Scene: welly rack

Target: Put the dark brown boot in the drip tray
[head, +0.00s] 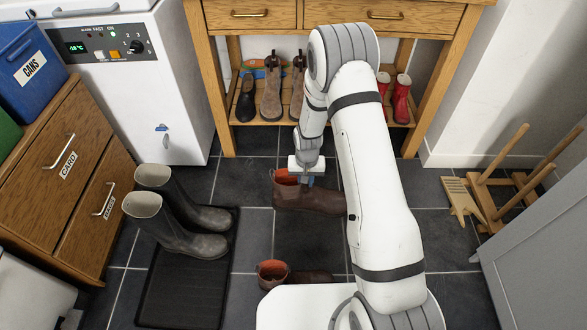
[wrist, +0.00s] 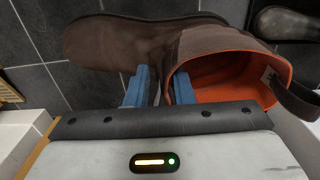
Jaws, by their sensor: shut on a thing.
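A dark brown ankle boot (head: 310,198) with an orange lining is held by my gripper (head: 307,180), roughly level, its toe pointing right in the head view. In the wrist view the blue fingers of my gripper (wrist: 160,92) are shut on the wall of the boot (wrist: 125,42) beside its orange opening. A second dark brown boot (head: 271,272) stands on the floor below, partly hidden by my own body. The black drip tray (head: 180,292) lies at the left. Two grey-green wellies (head: 185,238) stand on its far part; its near part is bare.
A wooden bench (head: 225,75) at the back holds several shoes and red boots on its lower shelf. A drawer cabinet (head: 75,180) and a white appliance (head: 165,105) stand left. A wooden peg rack (head: 500,195) lies right. Tiled floor separates the held boot and the tray.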

